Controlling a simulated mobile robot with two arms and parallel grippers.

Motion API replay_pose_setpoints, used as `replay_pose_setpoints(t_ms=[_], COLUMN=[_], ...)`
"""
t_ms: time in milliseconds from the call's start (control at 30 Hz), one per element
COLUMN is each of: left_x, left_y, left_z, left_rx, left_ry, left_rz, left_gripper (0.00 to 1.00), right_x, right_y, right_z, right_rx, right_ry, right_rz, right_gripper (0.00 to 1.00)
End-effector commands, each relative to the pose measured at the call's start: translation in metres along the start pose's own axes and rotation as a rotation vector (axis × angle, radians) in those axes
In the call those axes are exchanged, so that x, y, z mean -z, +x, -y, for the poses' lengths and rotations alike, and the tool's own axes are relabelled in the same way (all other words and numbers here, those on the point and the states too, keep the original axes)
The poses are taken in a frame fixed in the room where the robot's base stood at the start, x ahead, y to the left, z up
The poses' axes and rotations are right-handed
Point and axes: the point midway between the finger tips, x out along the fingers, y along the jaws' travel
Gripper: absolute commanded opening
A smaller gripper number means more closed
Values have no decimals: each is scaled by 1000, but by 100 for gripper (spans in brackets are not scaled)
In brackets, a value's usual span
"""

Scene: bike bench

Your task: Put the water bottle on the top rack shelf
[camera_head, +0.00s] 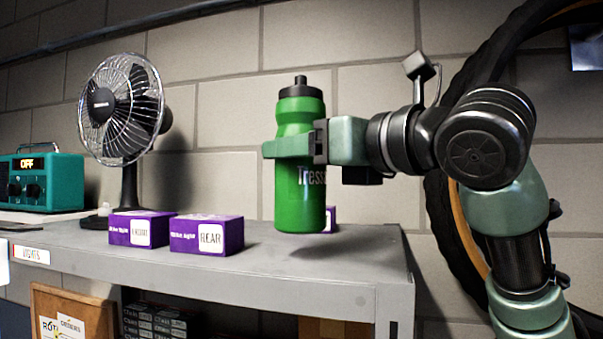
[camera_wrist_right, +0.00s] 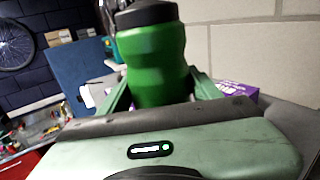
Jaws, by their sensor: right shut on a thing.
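A green water bottle (camera_head: 300,185) with a black cap is upright in the head view. My right gripper (camera_head: 293,146) comes in from the right and is shut on the bottle's middle. The bottle's base appears slightly above the grey top rack shelf (camera_head: 290,258), near its right end, with a shadow to its right. In the right wrist view the bottle (camera_wrist_right: 152,60) stands between the fingers of my right gripper (camera_wrist_right: 158,88). My left gripper is not in view.
Purple boxes (camera_head: 206,234) stand on the shelf left of the bottle, and another shows partly behind it. A black fan (camera_head: 128,110) and a teal radio (camera_head: 42,180) are farther left. A bicycle tyre (camera_head: 440,215) hangs at the wall on the right.

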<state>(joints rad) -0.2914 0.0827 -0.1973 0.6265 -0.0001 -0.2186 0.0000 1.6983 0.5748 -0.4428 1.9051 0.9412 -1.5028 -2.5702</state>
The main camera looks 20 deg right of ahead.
Motion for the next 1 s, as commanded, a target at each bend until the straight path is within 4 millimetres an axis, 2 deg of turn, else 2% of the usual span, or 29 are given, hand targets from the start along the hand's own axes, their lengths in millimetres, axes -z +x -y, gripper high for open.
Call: replay_pose_setpoints(t_ms=[100, 200, 633, 667, 700, 733, 1000], left_x=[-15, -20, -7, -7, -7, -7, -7], left_y=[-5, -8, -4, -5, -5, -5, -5], left_z=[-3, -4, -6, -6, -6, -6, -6], left_rx=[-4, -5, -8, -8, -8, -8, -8], left_ry=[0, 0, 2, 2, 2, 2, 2], left_rz=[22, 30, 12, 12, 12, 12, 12], left_gripper=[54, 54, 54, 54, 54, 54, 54], right_x=[19, 30, 38, 38, 37, 37, 37], right_y=[1, 1, 0, 0, 0, 0, 0], right_z=[0, 0, 0, 0, 0, 0, 0], right_rx=[-2, 0, 0, 0, 0, -1, -1], right_ry=[-1, -1, -1, -1, -1, -1, -1], right_rz=[-5, -3, -1, -2, -2, -2, -2], right_gripper=[21, 21, 21, 71, 83, 85, 85])
